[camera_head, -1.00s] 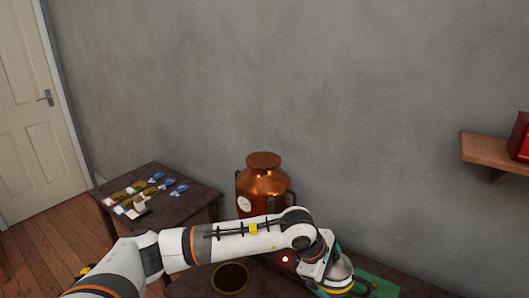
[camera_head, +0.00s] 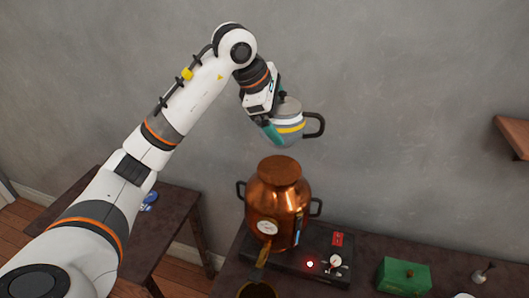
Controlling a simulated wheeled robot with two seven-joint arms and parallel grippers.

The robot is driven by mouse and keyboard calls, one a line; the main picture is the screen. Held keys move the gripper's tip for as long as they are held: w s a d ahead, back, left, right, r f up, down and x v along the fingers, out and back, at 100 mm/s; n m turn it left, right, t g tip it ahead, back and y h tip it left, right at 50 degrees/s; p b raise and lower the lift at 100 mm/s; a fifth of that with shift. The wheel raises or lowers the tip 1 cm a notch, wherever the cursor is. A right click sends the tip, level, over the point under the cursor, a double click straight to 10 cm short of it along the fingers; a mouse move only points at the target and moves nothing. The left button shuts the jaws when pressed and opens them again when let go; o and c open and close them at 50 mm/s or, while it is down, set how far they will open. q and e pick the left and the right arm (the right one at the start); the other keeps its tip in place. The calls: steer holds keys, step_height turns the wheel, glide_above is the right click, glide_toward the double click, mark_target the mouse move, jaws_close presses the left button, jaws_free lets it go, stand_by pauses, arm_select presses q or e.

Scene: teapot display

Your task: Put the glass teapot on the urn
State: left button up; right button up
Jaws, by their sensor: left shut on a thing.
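The glass teapot (camera_head: 288,115) is greyish with a yellow band, a lid and a dark handle on its right. My left gripper (camera_head: 272,133) is shut on the left side of the teapot and holds it in the air, roughly upright. The copper urn (camera_head: 278,205) stands below the teapot, with its flat round top (camera_head: 279,170) facing up. A gap shows between teapot and urn top. The urn has two dark side handles, a white dial and a spout at the front. My right gripper is out of view.
The urn stands on a dark base with a red light (camera_head: 309,264) and a knob (camera_head: 335,260), on a dark table (camera_head: 365,255). A green box (camera_head: 403,276) is at right. A wall shelf (camera_head: 515,135) juts out at right. A side table (camera_head: 185,205) stands at left.

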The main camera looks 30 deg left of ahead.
arm_select(q)
steer(key=shift+a+r, duration=0.2)
steer(key=shift+r, duration=0.1)
steer(key=shift+d+f, duration=0.1)
steer(key=shift+f, duration=0.15)
steer(key=f+p, duration=0.1)
steer(key=f, duration=0.2)
steer(key=shift+d+f+p, duration=0.3)
steer(key=shift+d+p, duration=0.05)
steer(key=shift+d, duration=0.05)
steer(key=shift+a+f, duration=0.1)
steer(key=shift+f, duration=0.3)
step_height(320, 180, down, 4)
steer(key=shift+r+p, duration=0.15)
steer(key=shift+p, duration=0.65)
steer(key=shift+f, duration=0.3)
steer(key=shift+a+f, duration=0.1)
steer(key=shift+f, duration=0.15)
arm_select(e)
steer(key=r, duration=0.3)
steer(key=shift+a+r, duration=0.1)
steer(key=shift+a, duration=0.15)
